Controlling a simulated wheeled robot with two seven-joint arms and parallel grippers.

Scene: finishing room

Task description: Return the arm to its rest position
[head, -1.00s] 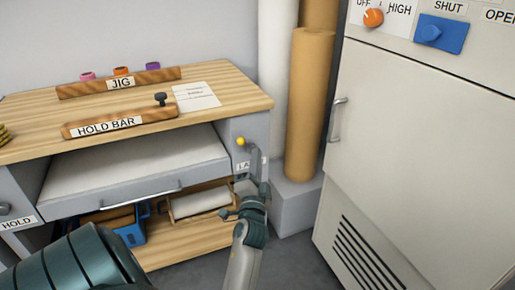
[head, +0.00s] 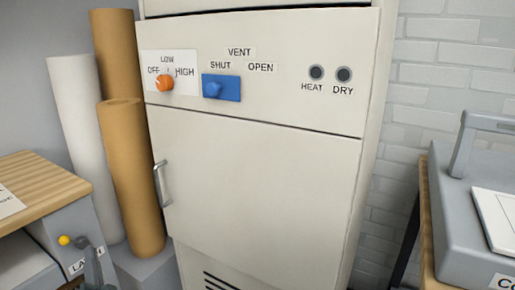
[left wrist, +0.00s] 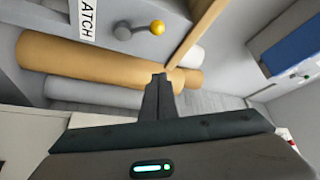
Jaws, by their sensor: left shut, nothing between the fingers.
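My left gripper (left wrist: 158,80) shows in the left wrist view with its two dark fingers together and nothing between them. It is apart from the yellow-knobbed latch lever (left wrist: 157,28), which sits above the fingers in that view. In the head view the latch's yellow knob (head: 64,240) is at the lower left. A dark grey part beside it is hard to tell apart from the lever. My right gripper is in neither view.
A cream cabinet (head: 255,190) with an orange dial (head: 165,84) and blue vent slider (head: 221,88) fills the middle. Tall rolls (head: 130,170) stand left of it, beside the wooden bench (head: 40,190). A grey machine (head: 462,220) is at the right.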

